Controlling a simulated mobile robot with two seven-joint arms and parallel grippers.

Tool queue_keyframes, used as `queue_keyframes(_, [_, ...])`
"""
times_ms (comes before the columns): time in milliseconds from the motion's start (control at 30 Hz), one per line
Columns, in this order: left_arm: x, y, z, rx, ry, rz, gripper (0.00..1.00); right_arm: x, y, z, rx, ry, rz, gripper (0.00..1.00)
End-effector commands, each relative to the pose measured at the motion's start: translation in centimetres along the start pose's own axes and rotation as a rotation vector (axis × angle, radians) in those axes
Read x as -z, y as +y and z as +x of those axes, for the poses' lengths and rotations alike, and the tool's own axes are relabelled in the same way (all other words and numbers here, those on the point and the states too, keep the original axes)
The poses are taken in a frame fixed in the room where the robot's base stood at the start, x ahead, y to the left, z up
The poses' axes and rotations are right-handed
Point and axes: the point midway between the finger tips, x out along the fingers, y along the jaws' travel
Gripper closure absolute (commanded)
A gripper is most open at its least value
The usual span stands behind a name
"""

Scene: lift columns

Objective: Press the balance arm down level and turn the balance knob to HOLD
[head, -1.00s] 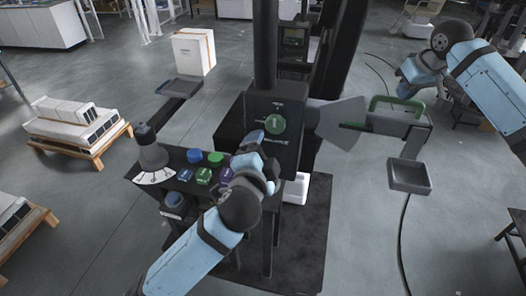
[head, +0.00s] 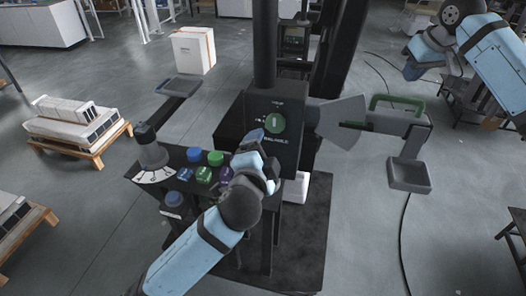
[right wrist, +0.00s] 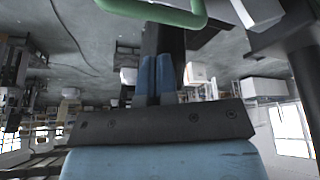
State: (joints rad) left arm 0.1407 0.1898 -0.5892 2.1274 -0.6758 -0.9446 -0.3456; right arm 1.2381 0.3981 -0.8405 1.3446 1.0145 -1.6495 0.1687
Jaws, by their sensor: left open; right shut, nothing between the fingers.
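The balance arm (head: 385,121) reaches right from the box, with a green handle (head: 397,100) on top. My right gripper (head: 410,72) is shut and empty, above and behind the handle. In the right wrist view, its blue fingers (right wrist: 155,78) show below the handle (right wrist: 165,12).
A grey tray (head: 410,188) hangs at the arm's right end; another tray (head: 180,85) is at the left. A fan-shaped plate (head: 340,120) stands beside the box. A dark panel left of my left gripper carries a lever (head: 151,150) and several coloured buttons.

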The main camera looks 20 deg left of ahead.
Motion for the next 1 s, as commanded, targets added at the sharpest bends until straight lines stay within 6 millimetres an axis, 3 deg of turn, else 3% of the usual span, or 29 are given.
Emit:
queue_keyframes(533, [0.0,0.0,0.0,0.0,0.0,0.0,0.19,1.1,0.0,-2.5,0.0,0.001,0.001,1.0])
queue_keyframes(1000, [0.0,0.0,0.0,0.0,0.0,0.0,0.19,1.2,0.0,-3.0,0.0,0.0,0.0,1.0])
